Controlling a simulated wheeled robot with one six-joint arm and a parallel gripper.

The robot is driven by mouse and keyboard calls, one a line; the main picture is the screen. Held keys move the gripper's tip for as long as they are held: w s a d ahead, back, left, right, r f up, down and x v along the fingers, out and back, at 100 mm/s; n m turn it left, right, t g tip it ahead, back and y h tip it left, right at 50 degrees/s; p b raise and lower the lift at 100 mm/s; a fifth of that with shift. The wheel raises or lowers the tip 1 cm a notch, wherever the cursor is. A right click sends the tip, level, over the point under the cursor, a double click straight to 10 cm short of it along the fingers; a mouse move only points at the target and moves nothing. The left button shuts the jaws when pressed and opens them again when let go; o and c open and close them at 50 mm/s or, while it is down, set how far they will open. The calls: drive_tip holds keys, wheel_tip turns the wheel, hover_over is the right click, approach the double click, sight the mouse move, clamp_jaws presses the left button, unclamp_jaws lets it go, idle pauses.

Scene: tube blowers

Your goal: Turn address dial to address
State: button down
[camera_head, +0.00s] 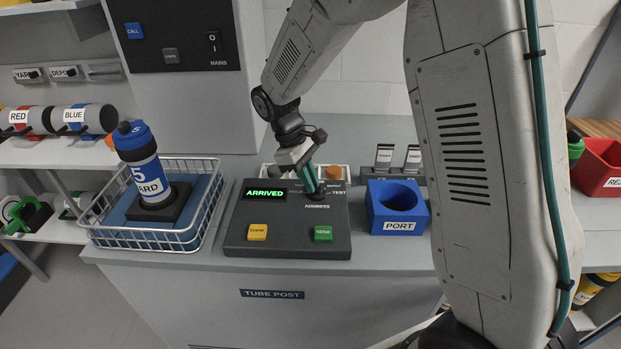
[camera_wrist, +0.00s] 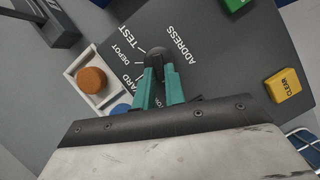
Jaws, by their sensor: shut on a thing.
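The address dial (camera_wrist: 154,52) is a small black knob on a dark control panel (camera_head: 285,245). In the wrist view, white marks around it read TEST and DEPOT, with a partly hidden YARD, and ADDRESS is printed beside it. My gripper (camera_head: 313,187) reaches down onto the panel's upper right. Its green fingers, also in the wrist view (camera_wrist: 159,82), are shut on the dial, one on each side. The fingers cover part of the dial, and I cannot tell which mark it points to. The panel's display (camera_head: 265,194) reads ARRIVED in green.
A yellow CLEAR button (camera_head: 257,232) and a green button (camera_head: 323,233) sit on the panel's front. A wire basket (camera_head: 205,225) with a blue carrier (camera_head: 145,165) stands left. A blue PORT block (camera_head: 397,225) stands right.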

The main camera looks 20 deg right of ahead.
drive_tip(key=shift+n+t, duration=0.3)
drive_tip(key=shift+n, duration=0.3)
drive_tip(key=c, duration=1.5)
unclamp_jaws()
drive_tip(key=shift+o, duration=0.2)
drive_tip(key=v, duration=0.8)
drive_tip(key=shift+a+f, duration=0.1)
drive_tip(key=shift+f, duration=0.05)
